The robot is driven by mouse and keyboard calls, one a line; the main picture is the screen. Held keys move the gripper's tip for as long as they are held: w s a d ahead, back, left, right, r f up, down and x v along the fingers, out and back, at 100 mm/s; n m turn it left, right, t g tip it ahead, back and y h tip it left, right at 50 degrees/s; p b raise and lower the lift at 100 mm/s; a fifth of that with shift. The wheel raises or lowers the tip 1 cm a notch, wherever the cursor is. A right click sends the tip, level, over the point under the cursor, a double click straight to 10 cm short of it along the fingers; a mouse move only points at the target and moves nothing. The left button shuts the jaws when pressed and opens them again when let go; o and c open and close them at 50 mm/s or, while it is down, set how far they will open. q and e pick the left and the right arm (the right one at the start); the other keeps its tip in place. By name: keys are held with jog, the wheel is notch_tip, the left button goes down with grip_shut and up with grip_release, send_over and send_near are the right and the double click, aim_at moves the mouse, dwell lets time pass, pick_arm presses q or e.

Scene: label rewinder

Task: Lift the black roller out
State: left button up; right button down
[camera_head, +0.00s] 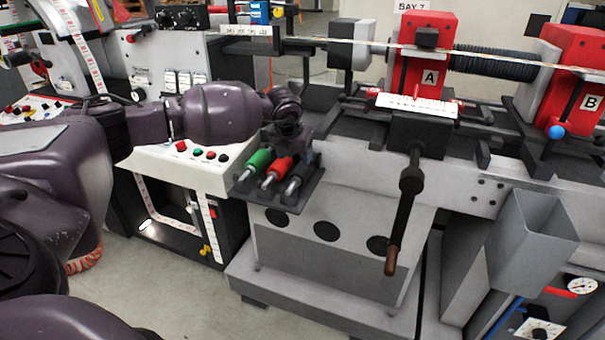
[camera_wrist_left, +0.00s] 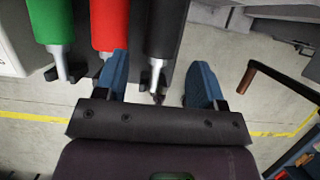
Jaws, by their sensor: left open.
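A dark rack (camera_head: 262,202) holds a green roller (camera_head: 260,160), a red roller (camera_head: 280,169) and a black roller (camera_head: 303,169) side by side, each with a metal shaft end. My left gripper (camera_head: 293,140) is over the rack at the black roller and partly hides it. In the left wrist view the black roller (camera_wrist_left: 166,28) lies right of the red roller (camera_wrist_left: 103,26) and the green roller (camera_wrist_left: 50,22). The blue fingers of my left gripper (camera_wrist_left: 157,80) are apart, one on each side of the black roller's shaft end, with gaps visible. My right gripper is not in view.
A crank with a brown handle (camera_head: 402,205) hangs right of the rack. Red blocks A (camera_head: 425,78) and B (camera_head: 591,102) stand on the machine behind. A white control panel (camera_head: 190,165) is left of the rack. A grey bin (camera_head: 531,240) is at the right.

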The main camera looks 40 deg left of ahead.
aim_at(300, 168)
pick_arm(q)
jog(key=b+x, duration=0.1)
jog(key=x, duration=0.8)
jog(key=shift+w+d+b, duration=0.1)
jog(key=shift+d+b, duration=0.1)
jog(key=shift+b, duration=0.15)
jog(key=c, duration=0.9)
